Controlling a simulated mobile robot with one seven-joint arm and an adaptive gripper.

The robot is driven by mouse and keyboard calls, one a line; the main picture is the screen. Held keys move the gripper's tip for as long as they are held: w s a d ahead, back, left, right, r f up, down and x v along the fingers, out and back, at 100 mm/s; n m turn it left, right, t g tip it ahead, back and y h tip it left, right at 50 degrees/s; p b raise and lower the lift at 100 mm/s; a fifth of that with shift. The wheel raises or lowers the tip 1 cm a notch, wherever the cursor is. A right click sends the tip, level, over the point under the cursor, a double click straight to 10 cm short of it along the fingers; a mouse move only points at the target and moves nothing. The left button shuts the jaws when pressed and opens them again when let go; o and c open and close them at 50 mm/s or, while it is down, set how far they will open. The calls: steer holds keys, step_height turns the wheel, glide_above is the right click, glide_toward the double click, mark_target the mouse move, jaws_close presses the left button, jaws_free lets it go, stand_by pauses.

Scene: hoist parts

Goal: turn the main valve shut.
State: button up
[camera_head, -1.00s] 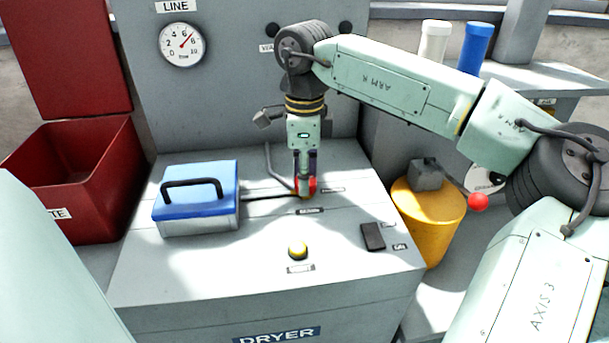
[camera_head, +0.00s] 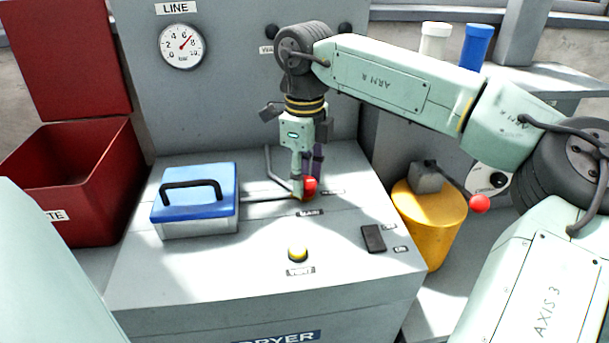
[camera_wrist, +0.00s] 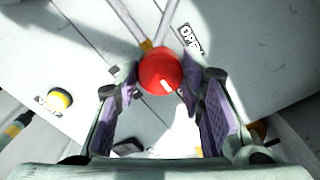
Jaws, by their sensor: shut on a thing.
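A red ball knob (camera_head: 311,187) on the grey dryer top sits at a lever end beside the pipes. It also shows in the wrist view (camera_wrist: 160,71), between the finger pads. My gripper (camera_head: 305,186) points down and is shut on this red knob, its fingers on both sides. A label reading OPEN (camera_wrist: 190,40) lies just beyond the knob to the right. The valve body under the knob is mostly hidden by the knob and fingers.
A blue-lidded box (camera_head: 194,200) stands left of my gripper. A yellow button (camera_head: 298,253) and a dark switch (camera_head: 373,238) are on the dryer's front part. A line gauge (camera_head: 181,46) is behind.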

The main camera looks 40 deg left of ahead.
mark_target(305, 181)
steer(key=o, duration=1.1)
steer(key=shift+o, duration=0.2)
steer(key=shift+r, duration=0.1)
step_height(305, 181, up, 12)
